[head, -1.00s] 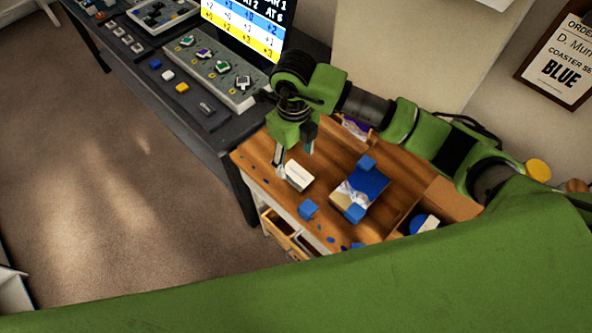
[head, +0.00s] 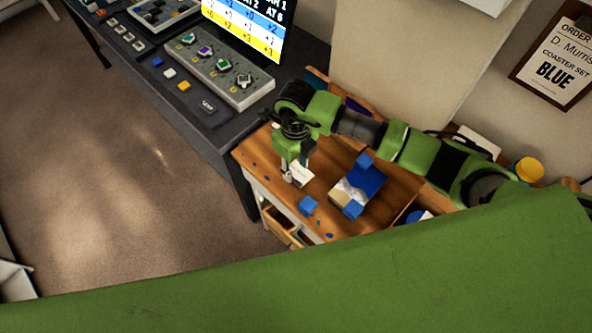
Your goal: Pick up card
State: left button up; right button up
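The card (head: 303,176) is a small whitish piece on the left part of the wooden worktop (head: 253,158). My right gripper (head: 292,175) is down at the card, with a fingertip at its left edge. The gripper covers part of the card. I cannot tell whether the fingers are closed on it or whether it is still resting on the wood. My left gripper is not in view.
A blue block (head: 308,205) lies just below the card. A blue and cream piece (head: 357,188) with blue blocks at its corners lies to the right. A dark bench with a control panel (head: 216,70) stands at upper left. A yellow-topped container (head: 529,169) is at right.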

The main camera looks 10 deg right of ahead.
jog(key=c, duration=0.6)
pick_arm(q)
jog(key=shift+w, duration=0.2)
pick_arm(e)
jog(key=shift+d, duration=0.1)
jog(key=shift+c, duration=0.7)
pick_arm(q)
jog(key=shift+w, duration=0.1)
pick_arm(e)
jog(key=shift+f, duration=0.1)
grip_shut()
jog(key=shift+w+r+b, duration=0.1)
jog(key=shift+r+b, duration=0.45)
jog(key=shift+r, duration=0.05)
pick_arm(q)
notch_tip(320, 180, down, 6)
jog(key=b, duration=0.4)
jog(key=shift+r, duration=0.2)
pick_arm(e)
jog(key=s+a+r, duration=0.6)
jog(key=s+r, duration=0.6)
jog(key=shift+s+a, duration=0.25)
jog(key=shift+a, duration=0.15)
